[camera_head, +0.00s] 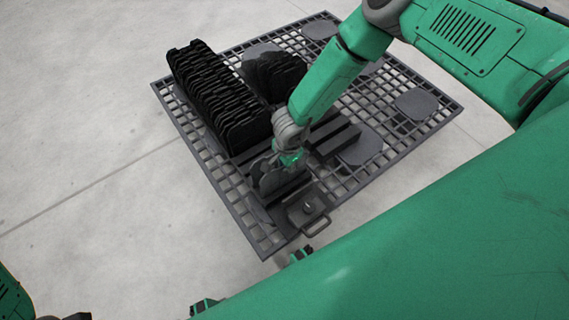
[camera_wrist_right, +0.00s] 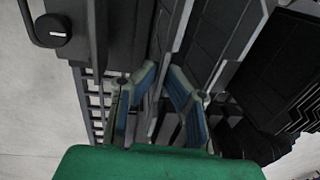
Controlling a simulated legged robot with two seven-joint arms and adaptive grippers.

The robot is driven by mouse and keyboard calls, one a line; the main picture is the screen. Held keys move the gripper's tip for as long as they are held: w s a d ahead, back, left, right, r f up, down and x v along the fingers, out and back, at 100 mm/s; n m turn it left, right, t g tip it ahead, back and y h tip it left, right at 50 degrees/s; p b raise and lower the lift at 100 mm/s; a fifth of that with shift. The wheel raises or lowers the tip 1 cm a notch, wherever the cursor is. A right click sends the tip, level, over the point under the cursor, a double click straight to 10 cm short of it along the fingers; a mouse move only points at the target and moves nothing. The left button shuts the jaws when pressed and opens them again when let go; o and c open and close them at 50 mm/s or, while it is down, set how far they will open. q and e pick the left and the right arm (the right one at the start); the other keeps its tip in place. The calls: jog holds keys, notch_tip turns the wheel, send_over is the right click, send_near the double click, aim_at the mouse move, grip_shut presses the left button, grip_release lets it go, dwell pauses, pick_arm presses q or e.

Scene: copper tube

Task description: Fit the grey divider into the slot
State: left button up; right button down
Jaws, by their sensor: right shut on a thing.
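My right gripper (camera_head: 285,160) reaches down over the front part of the grid platform. Its two blue-padded fingers (camera_wrist_right: 158,90) are shut on a thin grey plate (camera_wrist_right: 170,45), which I take to be the grey divider. In the head view the grey divider (camera_head: 267,178) stands on edge below the gripper, among dark parallel bars on the platform. The slot is hard to make out; I cannot tell whether the divider's lower edge is in it. My left gripper is not clearly in view.
A long row of black plates (camera_head: 215,95) stands upright on the grid platform (camera_head: 440,104), with a shorter dark stack (camera_head: 272,72) beside it. Dark blocks (camera_head: 333,138) lie right of my gripper. A box with a handle (camera_head: 305,210) sits at the front edge.

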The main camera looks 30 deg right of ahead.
jog(key=shift+f, duration=0.15)
jog(key=c, duration=1.6)
grip_release()
jog(key=r, duration=0.8)
jog(key=s+r, duration=0.1)
jog(key=r, duration=0.2)
jog(key=shift+s+d+r, duration=0.1)
jog(key=shift+r, duration=0.3)
